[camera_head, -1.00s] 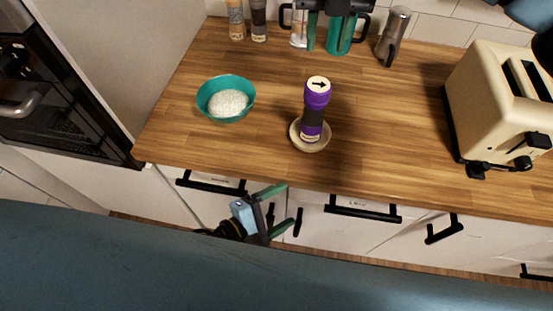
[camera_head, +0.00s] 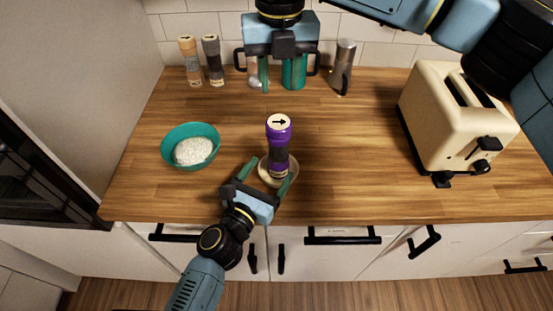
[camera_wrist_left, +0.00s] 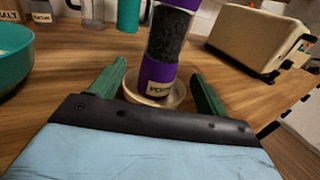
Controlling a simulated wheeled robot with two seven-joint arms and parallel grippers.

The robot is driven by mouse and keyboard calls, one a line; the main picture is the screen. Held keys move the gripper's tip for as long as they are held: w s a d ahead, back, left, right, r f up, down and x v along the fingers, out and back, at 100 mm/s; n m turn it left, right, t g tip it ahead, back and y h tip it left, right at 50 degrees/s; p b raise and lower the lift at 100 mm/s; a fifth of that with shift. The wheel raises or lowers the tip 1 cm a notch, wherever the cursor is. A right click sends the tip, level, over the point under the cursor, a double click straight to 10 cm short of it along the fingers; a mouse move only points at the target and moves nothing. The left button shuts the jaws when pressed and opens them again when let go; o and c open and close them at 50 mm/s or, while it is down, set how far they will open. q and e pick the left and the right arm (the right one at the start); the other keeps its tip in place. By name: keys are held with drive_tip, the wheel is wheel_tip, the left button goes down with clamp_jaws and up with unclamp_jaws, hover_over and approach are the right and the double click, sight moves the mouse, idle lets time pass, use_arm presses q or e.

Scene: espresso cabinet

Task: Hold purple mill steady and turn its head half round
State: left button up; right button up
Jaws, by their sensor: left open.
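The purple mill (camera_head: 279,150) stands upright in a small pale dish (camera_head: 264,178) on the counter. Its purple head has a pale top with a black arrow pointing right. My left gripper (camera_head: 272,169) is open just in front of the mill, its green fingers pointing toward it on either side. The left wrist view shows the mill's dark middle and purple, labelled base (camera_wrist_left: 159,76) between and beyond the fingers, with a gap at both sides. The mill's head is cut off there. My right gripper (camera_head: 280,72) hangs open and empty at the back, above and behind the mill.
A teal bowl of white grains (camera_head: 190,131) stands left of the mill. Two shakers (camera_head: 213,62), mugs partly hidden by my right gripper, and a grey metal canister (camera_head: 344,66) line the back wall. A cream toaster (camera_head: 452,120) stands right. Counter between mill and toaster is clear.

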sight(273, 167)
use_arm(q)
drive_tip(key=shift+x, duration=2.6)
